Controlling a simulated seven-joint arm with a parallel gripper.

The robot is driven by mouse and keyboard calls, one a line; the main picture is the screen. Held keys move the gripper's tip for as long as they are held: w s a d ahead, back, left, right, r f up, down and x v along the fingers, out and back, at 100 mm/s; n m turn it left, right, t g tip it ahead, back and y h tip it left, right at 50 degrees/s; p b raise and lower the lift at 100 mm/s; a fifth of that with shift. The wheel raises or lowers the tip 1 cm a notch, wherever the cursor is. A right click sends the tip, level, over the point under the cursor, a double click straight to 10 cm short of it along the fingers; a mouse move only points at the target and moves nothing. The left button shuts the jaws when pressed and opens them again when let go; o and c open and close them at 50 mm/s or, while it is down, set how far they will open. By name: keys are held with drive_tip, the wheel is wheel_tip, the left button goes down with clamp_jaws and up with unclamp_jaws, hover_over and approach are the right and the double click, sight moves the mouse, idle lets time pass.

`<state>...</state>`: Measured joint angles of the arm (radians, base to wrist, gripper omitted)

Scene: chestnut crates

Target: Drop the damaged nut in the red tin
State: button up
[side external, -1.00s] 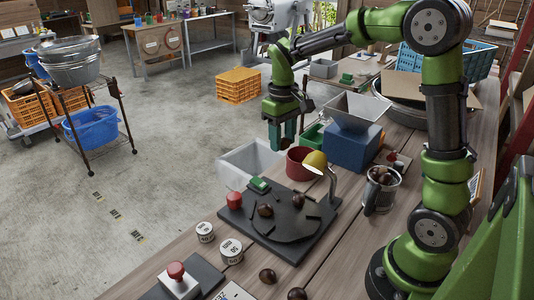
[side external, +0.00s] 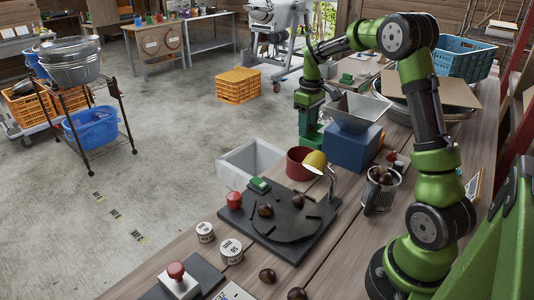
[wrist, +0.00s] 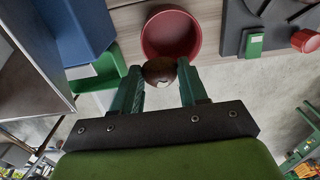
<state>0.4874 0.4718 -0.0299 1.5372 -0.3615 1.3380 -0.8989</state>
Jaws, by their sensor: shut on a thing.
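My gripper (wrist: 160,82) is shut on a dark brown nut (wrist: 160,71), held between its fingertips. A pale spot shows on the nut's near side. The red tin (wrist: 146,42) lies just beyond the nut in the wrist view, with its open mouth and bare inside showing. In the side external view my gripper (side external: 309,142) is behind and slightly right of the red tin (side external: 295,168). The held nut cannot be made out there.
A blue box with a grey hopper (side external: 353,148) stands right of the tin. A white bin (side external: 235,168) is on its left. A dark board (side external: 262,226) with nuts and a lamp is in front. A green tray (wrist: 95,74) shows beside my gripper in the wrist view.

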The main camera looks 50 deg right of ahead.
drive_tip(key=shift+f, duration=1.15)
drive_tip(key=o, duration=1.1)
drive_tip(key=shift+r, duration=0.1)
wheel_tip(320, 180, up, 17)
drive_tip(key=shift+f, duration=0.15)
